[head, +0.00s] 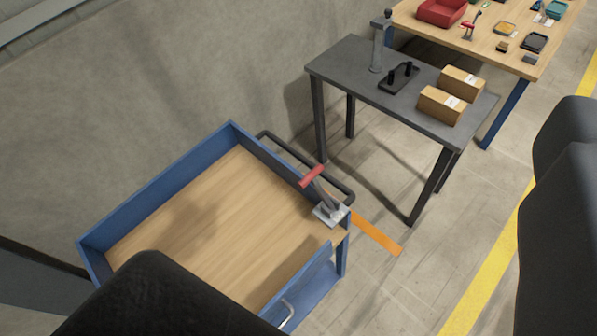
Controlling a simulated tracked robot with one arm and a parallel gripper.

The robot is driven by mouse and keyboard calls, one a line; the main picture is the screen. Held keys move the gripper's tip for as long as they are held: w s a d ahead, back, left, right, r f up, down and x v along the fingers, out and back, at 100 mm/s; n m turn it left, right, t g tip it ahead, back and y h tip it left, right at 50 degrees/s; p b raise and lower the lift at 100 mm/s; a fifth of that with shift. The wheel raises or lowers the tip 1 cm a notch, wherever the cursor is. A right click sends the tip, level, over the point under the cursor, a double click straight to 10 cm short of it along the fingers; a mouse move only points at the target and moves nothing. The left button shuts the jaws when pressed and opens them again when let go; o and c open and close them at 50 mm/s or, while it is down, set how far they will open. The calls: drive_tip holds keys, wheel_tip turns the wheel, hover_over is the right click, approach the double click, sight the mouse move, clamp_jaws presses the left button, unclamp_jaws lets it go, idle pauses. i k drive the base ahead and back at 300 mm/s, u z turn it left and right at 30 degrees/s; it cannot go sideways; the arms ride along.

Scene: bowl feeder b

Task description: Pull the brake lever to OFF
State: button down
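The brake lever (318,186) stands at the right corner of a blue cart, on a small grey metal base plate (331,214). Its red grip (312,176) is at the top, and the lever tilts to the upper left. No ON or OFF marking can be read. My gripper (362,215) shows as two dark, blurred fingers, one at the lower left and one at the right edge. They are wide apart and open, with nothing between them in contact. The lever appears in the gap between them, beyond the fingers.
The cart (165,187) has a wooden deck, blue side walls and a dark push bar (290,150). An orange strip (378,234) lies on the floor beside it. A grey table (352,64) holds two cardboard boxes (440,104). A wooden workbench (480,48) stands behind.

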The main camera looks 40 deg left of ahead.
sight(311, 177)
drive_tip(key=k, duration=1.2)
drive_tip(key=z, duration=0.4)
drive_tip(key=i, duration=2.05)
drive_tip(key=u, duration=0.65)
